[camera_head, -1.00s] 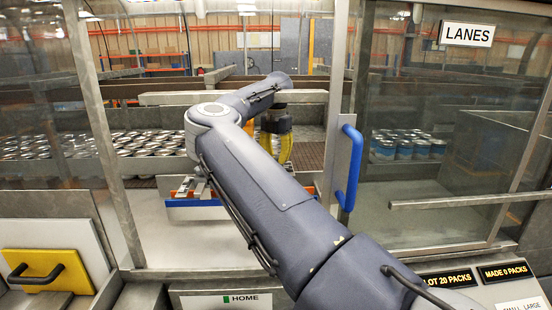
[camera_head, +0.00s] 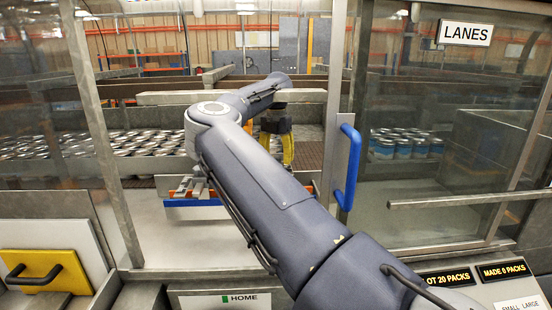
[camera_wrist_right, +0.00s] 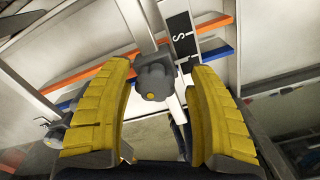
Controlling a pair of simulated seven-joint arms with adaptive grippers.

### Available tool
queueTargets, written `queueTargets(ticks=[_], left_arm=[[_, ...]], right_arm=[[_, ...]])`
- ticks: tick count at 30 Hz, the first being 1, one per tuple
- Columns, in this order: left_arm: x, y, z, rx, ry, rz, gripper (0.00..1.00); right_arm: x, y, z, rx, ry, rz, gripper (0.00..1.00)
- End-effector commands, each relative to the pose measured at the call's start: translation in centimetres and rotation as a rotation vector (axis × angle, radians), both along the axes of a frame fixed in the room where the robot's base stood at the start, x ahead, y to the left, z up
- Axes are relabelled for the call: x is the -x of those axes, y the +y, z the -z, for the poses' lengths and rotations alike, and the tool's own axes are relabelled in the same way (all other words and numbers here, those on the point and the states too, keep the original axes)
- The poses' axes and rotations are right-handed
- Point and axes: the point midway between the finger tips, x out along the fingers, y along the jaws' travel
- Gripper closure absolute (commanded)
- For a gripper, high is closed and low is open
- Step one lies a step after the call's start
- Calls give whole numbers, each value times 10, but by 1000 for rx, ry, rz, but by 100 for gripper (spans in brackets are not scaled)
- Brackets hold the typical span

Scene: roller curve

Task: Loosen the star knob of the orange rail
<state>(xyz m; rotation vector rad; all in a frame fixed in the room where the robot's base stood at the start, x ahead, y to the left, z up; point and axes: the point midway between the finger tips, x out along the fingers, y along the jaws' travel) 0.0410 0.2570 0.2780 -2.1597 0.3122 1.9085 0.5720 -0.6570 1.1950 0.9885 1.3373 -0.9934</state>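A dark grey star knob (camera_wrist_right: 154,82) is in the middle of the right wrist view, on a pale metal bracket beside the orange rail (camera_wrist_right: 105,72). My right gripper (camera_wrist_right: 162,66) is open, with one yellow finger on each side of the knob and gaps showing between. The gripper also shows in the head view (camera_head: 277,150), pointing down behind my right arm, which hides part of the rails. The orange rail shows in the head view (camera_head: 184,194) just above the blue rail (camera_head: 195,203). My left gripper is not in view.
A second dark knob (camera_wrist_right: 54,134) sits at the left finger's outer side. The blue rail (camera_wrist_right: 215,52) runs near the right finger. A clear guard door with a blue handle (camera_head: 348,167) stands right of my arm. Many cans (camera_head: 90,145) fill the conveyor behind.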

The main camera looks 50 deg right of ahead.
Motion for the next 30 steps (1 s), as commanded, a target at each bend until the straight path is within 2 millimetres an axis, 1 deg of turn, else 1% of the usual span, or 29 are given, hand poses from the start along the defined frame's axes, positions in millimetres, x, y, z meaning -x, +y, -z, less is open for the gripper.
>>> queueTargets(ticks=[8,11,14,24,30], left_arm=[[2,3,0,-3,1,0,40],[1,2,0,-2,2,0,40],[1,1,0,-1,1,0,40],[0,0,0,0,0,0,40],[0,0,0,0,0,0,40]], right_arm=[[-2,1,-2,0,-3,-2,40],[-2,1,-7,0,-4,-2,40],[-2,1,-19,0,-5,-3,40],[-2,0,-77,0,-5,-3,40],[-1,0,-104,0,-4,-2,40]])
